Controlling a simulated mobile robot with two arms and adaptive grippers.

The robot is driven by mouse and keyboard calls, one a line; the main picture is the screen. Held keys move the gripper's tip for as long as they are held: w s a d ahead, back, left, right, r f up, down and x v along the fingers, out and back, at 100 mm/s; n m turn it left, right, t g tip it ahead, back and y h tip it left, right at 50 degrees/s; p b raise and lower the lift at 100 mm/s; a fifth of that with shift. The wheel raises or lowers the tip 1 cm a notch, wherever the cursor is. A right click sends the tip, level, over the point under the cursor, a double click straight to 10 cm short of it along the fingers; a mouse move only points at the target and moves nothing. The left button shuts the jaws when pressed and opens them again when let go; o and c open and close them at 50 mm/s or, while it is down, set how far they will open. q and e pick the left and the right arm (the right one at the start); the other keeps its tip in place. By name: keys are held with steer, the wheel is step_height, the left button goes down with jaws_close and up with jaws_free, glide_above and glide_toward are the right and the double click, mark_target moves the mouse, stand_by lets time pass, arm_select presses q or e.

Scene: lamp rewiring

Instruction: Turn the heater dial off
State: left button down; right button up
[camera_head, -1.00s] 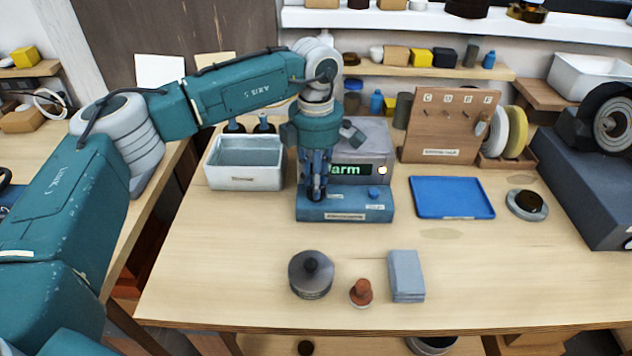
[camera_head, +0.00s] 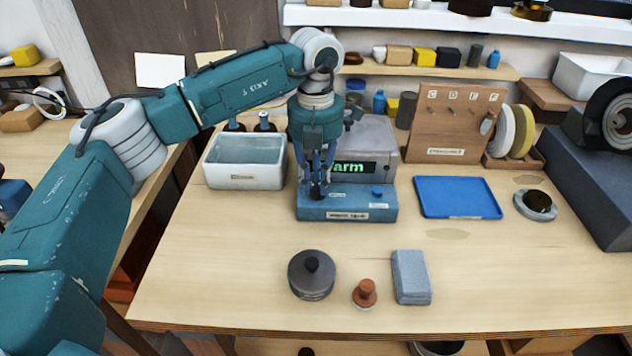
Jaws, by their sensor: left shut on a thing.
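The heater is a grey box (camera_head: 372,140) with a low blue front base (camera_head: 347,207). Its dark display (camera_head: 353,168) shows green letters reading "arm", with the left end hidden by my gripper. My left gripper (camera_head: 318,188) points down over the left part of the blue base. Its fingers are shut on a small dark dial (camera_head: 317,193), mostly covered by the fingers. A blue knob (camera_head: 377,192) sits free on the right side of the base. My right gripper is not in view.
A white bin (camera_head: 245,183) stands left of the heater. A blue tray (camera_head: 458,197), a pegboard stand (camera_head: 450,125) and a round dark-topped piece (camera_head: 536,204) are to the right. A dark lidded pot (camera_head: 311,277), brown stamp-like piece (camera_head: 365,294) and grey block (camera_head: 411,277) stand in front.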

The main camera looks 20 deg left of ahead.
mark_target(315, 185)
arm_select(q)
steer(key=n+b, duration=0.1)
steer(key=n, duration=0.5)
steer(key=shift+s+r, duration=0.1)
steer(key=shift+n, duration=0.3)
stand_by(0.3)
steer(key=c, duration=1.6)
jaws_free()
steer(key=shift+o, duration=0.2)
step_height(315, 185, up, 12)
